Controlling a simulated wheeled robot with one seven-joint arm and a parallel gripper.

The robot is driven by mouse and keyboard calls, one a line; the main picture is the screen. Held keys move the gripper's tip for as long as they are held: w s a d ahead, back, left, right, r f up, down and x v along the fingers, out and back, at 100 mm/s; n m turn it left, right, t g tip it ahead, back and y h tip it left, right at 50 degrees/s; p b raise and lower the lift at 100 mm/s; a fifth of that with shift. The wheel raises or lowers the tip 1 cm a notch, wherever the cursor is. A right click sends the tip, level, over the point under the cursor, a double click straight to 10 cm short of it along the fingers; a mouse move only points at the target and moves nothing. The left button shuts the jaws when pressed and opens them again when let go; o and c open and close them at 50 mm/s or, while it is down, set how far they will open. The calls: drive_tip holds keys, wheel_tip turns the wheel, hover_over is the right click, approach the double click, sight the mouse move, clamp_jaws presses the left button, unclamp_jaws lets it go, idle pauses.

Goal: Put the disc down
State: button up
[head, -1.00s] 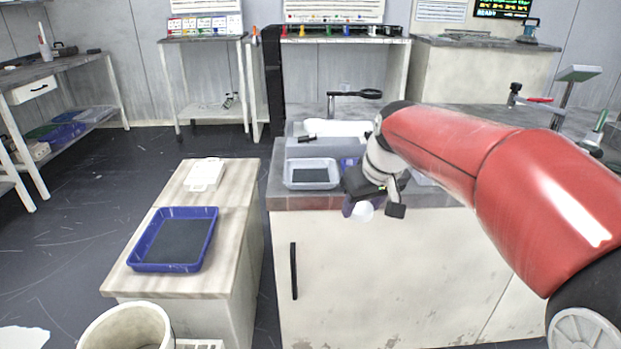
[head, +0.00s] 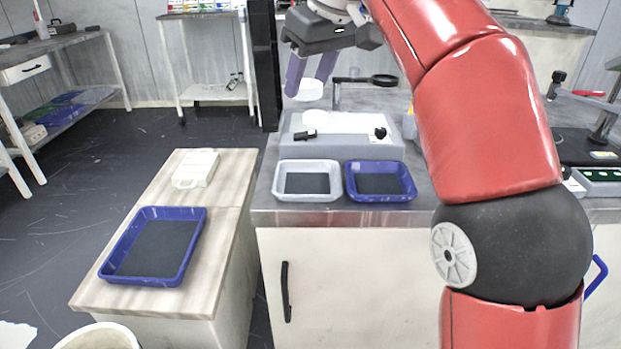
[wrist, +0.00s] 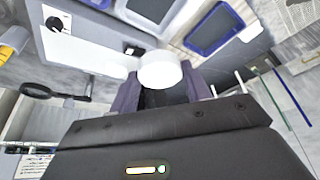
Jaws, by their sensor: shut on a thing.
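My gripper (head: 307,86) has purple fingers and is shut on a white disc (head: 310,91), held in the air over the counter. In the wrist view the disc (wrist: 161,72) sits between the fingertips (wrist: 160,88).
A white tray (head: 307,197) and a blue tray (head: 381,198) with dark mats stand at the counter's front. A larger blue tray (head: 140,281) and a white box (head: 196,168) are on the wooden bench. A black ring on a stand (head: 384,80) is behind the machine.

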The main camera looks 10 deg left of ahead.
sight(304, 183)
wheel_tip(304, 183, down, 17)
drive_tip(key=b, duration=0.7)
drive_tip(key=shift+f, duration=0.15)
drive_tip(key=shift+f, duration=0.1)
drive_tip(key=o, duration=1)
drive_tip(key=p+v, duration=0.4)
drive_tip(key=v, duration=0.8)
drive_tip(key=s+d+f+m+t+h, duration=0.1)
drive_tip(key=s+d+f+m, duration=0.25)
drive_tip(key=d, duration=0.45)
drive_tip(key=s+d+f+m+t+h, duration=0.1)
drive_tip(key=s+d+f+m, duration=0.2)
drive_tip(key=d+f, duration=0.3)
drive_tip(key=s+d+f+m, duration=0.1)
drive_tip(key=s+d+f, duration=0.2)
drive_tip(key=s+f, duration=0.1)
drive_tip(key=s+d+f+m+t+h, duration=0.1)
drive_tip(key=s+d+f+m, duration=0.1)
drive_tip(key=f, duration=0.4)
drive_tip(key=s+d+f+m, duration=0.2)
drive_tip(key=s+d+f, duration=0.2)
drive_tip(key=s+d, duration=0.1)
drive_tip(key=shift+s+d+f+h, duration=0.35)
drive_tip(key=shift+d+f+h, duration=0.05)
drive_tip(key=shift+d, duration=0.2)
